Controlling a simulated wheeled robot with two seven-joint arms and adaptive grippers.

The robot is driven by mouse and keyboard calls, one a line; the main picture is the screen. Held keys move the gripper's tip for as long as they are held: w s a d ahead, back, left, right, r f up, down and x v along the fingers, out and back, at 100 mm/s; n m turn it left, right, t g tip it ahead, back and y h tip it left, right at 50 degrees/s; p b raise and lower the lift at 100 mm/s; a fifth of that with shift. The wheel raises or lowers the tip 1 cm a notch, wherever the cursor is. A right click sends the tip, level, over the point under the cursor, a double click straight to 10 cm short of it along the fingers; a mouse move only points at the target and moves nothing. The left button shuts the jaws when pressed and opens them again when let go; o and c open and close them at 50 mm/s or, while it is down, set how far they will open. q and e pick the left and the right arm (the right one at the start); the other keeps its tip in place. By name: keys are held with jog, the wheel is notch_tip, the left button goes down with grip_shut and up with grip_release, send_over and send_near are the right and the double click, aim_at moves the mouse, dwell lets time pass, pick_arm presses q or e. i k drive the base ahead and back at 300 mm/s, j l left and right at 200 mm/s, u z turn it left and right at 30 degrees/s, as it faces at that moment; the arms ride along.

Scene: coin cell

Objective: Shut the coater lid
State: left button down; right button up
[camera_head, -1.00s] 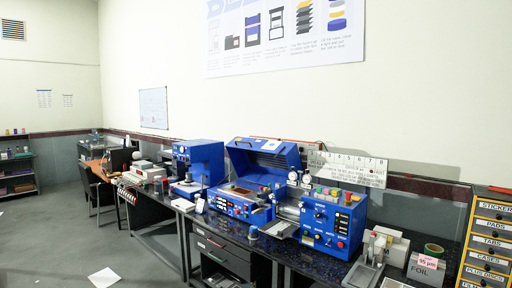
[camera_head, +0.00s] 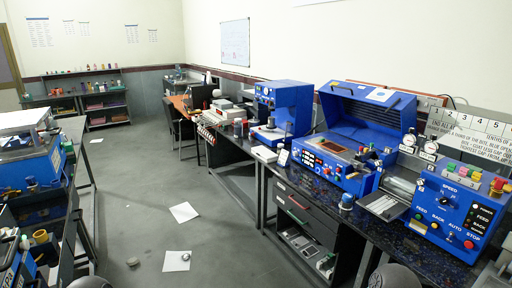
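The coater (camera_head: 334,170) is a blue machine on the dark bench, right of the middle of the head view. Its blue lid (camera_head: 362,116) stands raised and tilted back, with a dark handle on its upper edge. Below the open lid, a reddish-brown flat bed (camera_head: 337,146) shows on top of the machine. Neither of my grippers is in view. Dark rounded parts at the bottom edge look like my own arms, well short of the coater.
A blue press-like machine (camera_head: 280,112) stands left of the coater, and a blue control box (camera_head: 456,212) stands to its right. Papers (camera_head: 184,212) lie on the floor. The aisle between the benches is mostly clear.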

aim_at(366, 114)
jog(key=i, duration=0.55)
jog(key=i+j+z, duration=0.15)
jog(key=i, duration=0.35)
jog(key=i+j, duration=0.1)
jog(key=i, duration=0.45)
jog(key=i+j+z, duration=0.1)
jog(key=i+z, duration=0.15)
jog(key=z, duration=0.25)
jog(key=i+j+z, duration=0.15)
jog(key=i+z, duration=0.15)
jog(key=z, duration=0.15)
jog(key=i+j+z, duration=0.2)
jog(key=z, duration=0.3)
jog(key=i+j+z, duration=0.15)
jog(key=j+z, duration=0.35)
jog(key=l, duration=0.1)
